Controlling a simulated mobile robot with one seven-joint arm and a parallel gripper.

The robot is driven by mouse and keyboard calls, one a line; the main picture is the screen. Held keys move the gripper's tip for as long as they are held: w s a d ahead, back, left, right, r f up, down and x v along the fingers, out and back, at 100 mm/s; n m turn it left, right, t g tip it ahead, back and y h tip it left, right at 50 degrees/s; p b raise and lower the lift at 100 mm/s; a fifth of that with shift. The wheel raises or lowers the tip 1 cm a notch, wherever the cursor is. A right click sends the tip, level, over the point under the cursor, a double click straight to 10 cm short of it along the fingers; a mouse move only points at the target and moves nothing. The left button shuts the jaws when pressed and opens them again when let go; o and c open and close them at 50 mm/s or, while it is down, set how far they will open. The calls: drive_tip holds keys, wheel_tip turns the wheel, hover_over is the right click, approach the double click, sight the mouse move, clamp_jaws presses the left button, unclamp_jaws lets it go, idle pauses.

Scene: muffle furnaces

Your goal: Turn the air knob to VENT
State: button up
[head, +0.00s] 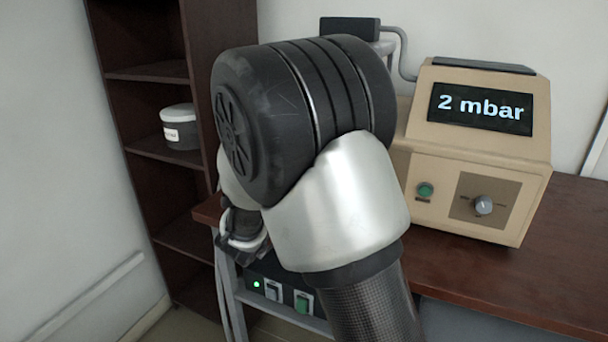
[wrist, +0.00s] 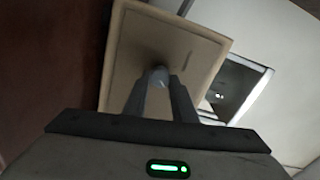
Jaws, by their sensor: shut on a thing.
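In the wrist view, a small grey knob (wrist: 157,78) stands on a beige panel (wrist: 207,50). My gripper (wrist: 158,88) has one finger on each side of the knob and is shut on it. The panel carries a faint dark mark to the right of the knob, too blurred to read. In the head view my arm covers this spot, so the gripper and the held knob are hidden there. I cannot read any VENT label or tell the knob's setting.
A beige unit (head: 530,170) showing "2 mbar" stands on the wooden table (head: 575,225), with a green button (head: 425,191) and another grey knob (head: 484,205). A dark shelf (head: 150,75) holding a lidded jar (head: 181,128) is at left. A box with switches (head: 303,301) sits below the tabletop.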

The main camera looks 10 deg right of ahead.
drive_tip(key=o, duration=1)
drive_tip(key=shift+o, duration=0.2)
drive_tip(key=p+v, duration=0.2)
drive_tip(key=v, duration=1.5)
drive_tip(key=shift+s+a, duration=0.15)
